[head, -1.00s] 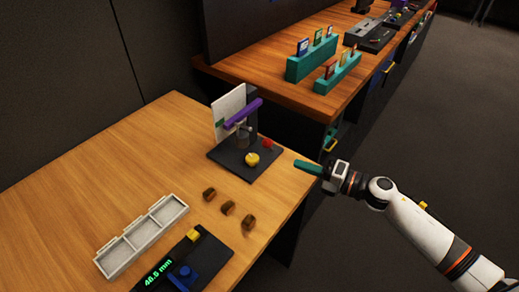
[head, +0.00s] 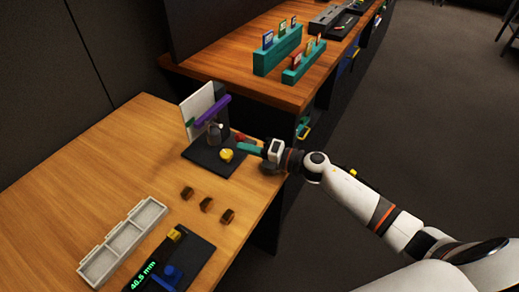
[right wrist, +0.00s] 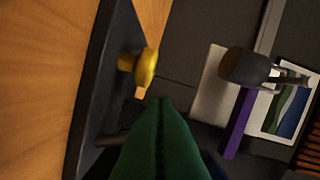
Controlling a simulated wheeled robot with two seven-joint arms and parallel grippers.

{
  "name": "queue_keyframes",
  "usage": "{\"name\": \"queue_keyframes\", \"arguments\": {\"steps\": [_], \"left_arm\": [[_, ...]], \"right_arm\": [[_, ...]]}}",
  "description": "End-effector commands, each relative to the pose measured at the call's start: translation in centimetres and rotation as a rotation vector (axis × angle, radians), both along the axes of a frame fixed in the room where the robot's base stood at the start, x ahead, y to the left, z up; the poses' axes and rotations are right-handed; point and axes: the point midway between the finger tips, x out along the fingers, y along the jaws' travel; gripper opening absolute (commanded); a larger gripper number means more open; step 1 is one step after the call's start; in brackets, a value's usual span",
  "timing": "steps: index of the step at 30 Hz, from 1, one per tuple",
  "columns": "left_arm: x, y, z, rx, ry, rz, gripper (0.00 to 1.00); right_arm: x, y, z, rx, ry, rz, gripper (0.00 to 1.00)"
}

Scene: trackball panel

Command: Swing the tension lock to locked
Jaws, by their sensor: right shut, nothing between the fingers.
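The panel is a dark base (head: 200,158) on the wooden table, with a white upright plate (head: 192,103) at its back. A purple bar (head: 212,110) stands out above a grey rounded part (head: 213,133). A yellow knob (head: 226,155) and a red knob (head: 241,137) sit on the base. I cannot tell which part is the tension lock. My right gripper (head: 241,147), with teal fingers, is shut and empty at the base's right side, close to both knobs. In the right wrist view the yellow knob (right wrist: 147,66) is just beyond the fingertips, and the purple bar (right wrist: 237,125) is to the right.
Several small brown blocks (head: 206,204) lie in front of the panel. A pale divided tray (head: 122,242) and a dark readout unit (head: 196,259) showing a green millimetre reading are nearer. A second table (head: 210,66) with teal racks (head: 277,52) stands behind.

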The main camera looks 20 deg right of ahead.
Motion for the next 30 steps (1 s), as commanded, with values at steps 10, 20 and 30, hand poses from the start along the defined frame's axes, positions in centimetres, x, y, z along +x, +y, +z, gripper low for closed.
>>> {"name": "queue_keyframes", "arguments": {"steps": [10, 20, 30], "left_arm": [[0.09, 0.04, 0.06, 0.001, -0.001, 0.001, 0.36], [0.12, 0.03, 0.35, 0.001, -0.002, 0.000, 0.36], [0.14, 0.01, 0.57, 0.000, -0.002, -0.001, 0.36]], "right_arm": [[0.29, 0.34, -0.05, 0.000, 0.000, 0.000, 0.00], [0.45, 0.14, 0.25, 0.033, 0.026, 0.000, 0.00], [0.61, -0.07, 0.44, 0.074, 0.058, 0.000, 0.00]]}}
